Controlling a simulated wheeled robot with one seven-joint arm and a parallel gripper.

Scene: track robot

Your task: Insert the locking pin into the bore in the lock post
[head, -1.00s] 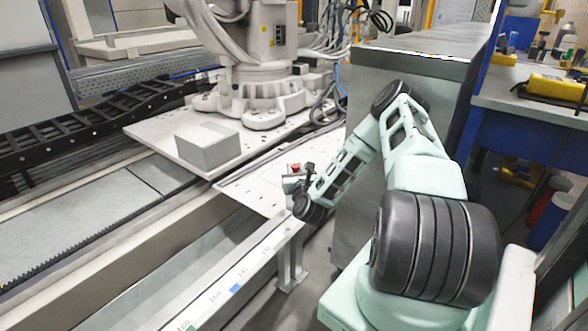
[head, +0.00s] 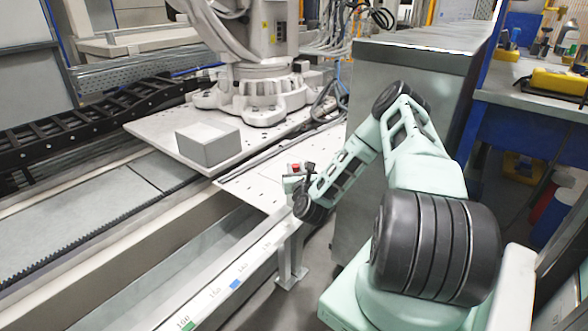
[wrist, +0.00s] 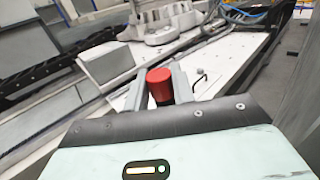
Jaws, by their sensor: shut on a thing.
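The locking pin shows as a red cylindrical head (wrist: 160,84) in the wrist view, held upright between the two grey fingers of my gripper (wrist: 158,90). Its shank is hidden behind the fingers and gripper body. In the head view the red head (head: 296,167) is a small spot at my gripper (head: 294,180), which is over or close to the near end of the white plate. I cannot make out the lock post or its bore in either view, nor whether the pin touches anything.
A white plate (head: 245,185) with small holes lies below and beyond my gripper. A grey box (head: 208,146) sits on the plate left of it. A white industrial robot base (head: 262,90) stands behind. A tall grey cabinet (head: 375,80) stands close on the right.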

